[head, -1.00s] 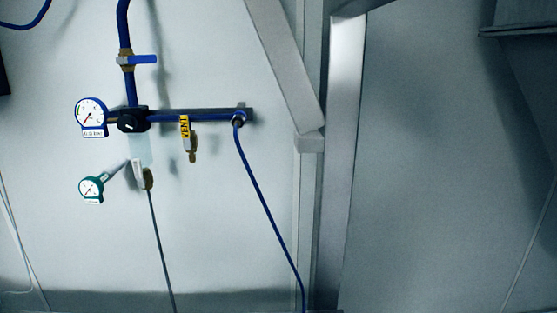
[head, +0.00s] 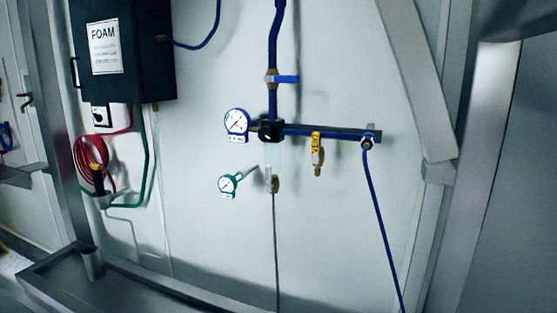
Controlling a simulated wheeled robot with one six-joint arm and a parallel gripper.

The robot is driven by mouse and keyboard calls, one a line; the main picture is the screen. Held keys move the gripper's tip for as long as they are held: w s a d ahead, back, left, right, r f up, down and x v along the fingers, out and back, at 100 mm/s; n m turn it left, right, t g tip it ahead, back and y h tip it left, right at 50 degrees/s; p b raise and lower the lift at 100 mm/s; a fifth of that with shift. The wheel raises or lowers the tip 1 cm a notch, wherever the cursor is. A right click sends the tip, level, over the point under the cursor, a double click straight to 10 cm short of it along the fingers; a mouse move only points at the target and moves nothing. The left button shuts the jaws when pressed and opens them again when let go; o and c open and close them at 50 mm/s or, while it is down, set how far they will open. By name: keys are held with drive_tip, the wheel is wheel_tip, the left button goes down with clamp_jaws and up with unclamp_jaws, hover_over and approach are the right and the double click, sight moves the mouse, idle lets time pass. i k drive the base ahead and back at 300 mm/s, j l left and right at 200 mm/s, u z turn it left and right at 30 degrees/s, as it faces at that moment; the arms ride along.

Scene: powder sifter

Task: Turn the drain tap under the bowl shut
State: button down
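A small drain tap (head: 274,184) sits on the wall piping under a pale, see-through bowl (head: 273,156). A thin grey line runs straight down from the tap. Its light-coloured lever (head: 267,176) looks roughly upright, in line with the bowl, but it is too small to be sure. The bowl hangs below a black regulator knob (head: 270,131) on a blue pipe. My gripper is not in view.
A blue-rimmed gauge (head: 237,123) and a green gauge (head: 228,185) stand left of the bowl. A yellow VENT valve (head: 317,152) hangs to its right. A dark FOAM box (head: 124,50), a red hose coil (head: 90,160) and a metal trough (head: 90,295) are further left.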

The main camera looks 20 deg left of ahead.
sight(267, 168)
drive_tip(key=u, duration=1.25)
